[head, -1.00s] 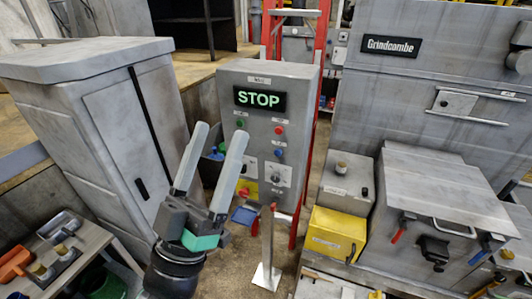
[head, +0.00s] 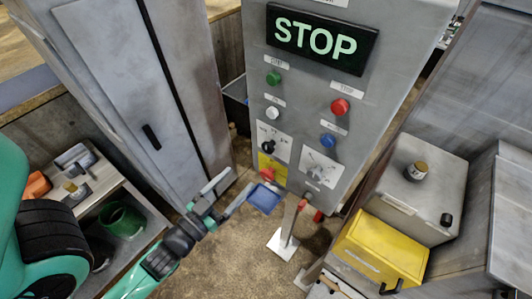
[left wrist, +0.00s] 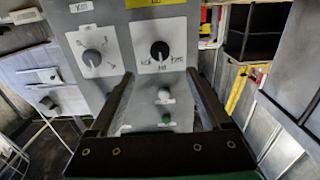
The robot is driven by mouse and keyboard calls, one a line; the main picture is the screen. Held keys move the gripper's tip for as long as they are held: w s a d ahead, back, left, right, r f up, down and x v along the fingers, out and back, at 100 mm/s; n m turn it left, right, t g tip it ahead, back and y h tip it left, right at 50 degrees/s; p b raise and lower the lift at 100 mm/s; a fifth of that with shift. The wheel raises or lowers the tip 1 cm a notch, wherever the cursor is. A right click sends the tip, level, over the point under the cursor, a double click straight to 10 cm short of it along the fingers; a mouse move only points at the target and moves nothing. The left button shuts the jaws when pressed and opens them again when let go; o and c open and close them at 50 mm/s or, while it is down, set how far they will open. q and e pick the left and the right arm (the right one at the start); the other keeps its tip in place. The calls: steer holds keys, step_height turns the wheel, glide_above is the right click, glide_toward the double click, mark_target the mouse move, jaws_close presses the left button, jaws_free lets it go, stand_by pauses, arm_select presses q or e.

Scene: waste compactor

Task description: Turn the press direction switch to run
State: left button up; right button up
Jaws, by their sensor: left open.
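The grey control panel (head: 375,110) fills the upper middle of the head view, with a lit STOP display (head: 322,39). A black rotary switch (head: 268,147) sits on a white label at its lower left. It also shows in the left wrist view (left wrist: 160,50), where the picture is upside down. A second rotary switch (head: 316,171) is to its right, also visible in the left wrist view (left wrist: 95,57). The lettering is too small to tell which sets press direction. My left gripper (head: 237,190) is open and empty, below and left of the switches, apart from them.
Green (head: 273,77), white (head: 272,113), red (head: 339,107) and blue (head: 328,140) buttons sit above the switches. A red knob (head: 267,174) on yellow is just below the black switch. A grey cabinet (head: 100,60) stands left; a yellow box (head: 378,250) stands right.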

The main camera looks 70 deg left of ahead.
arm_select(q)
steer(key=p, duration=0.5)
glide_toward(266, 150)
steer(key=w+a+r, duration=0.1)
steer(key=w, duration=0.1)
steer(key=x, duration=0.2)
steer(key=p+x, duration=0.1)
steer(key=x, duration=0.3)
steer(key=shift+a+f, duration=0.1)
steer(key=shift+f, duration=0.25)
steer(key=shift+c, duration=0.4)
jaws_close()
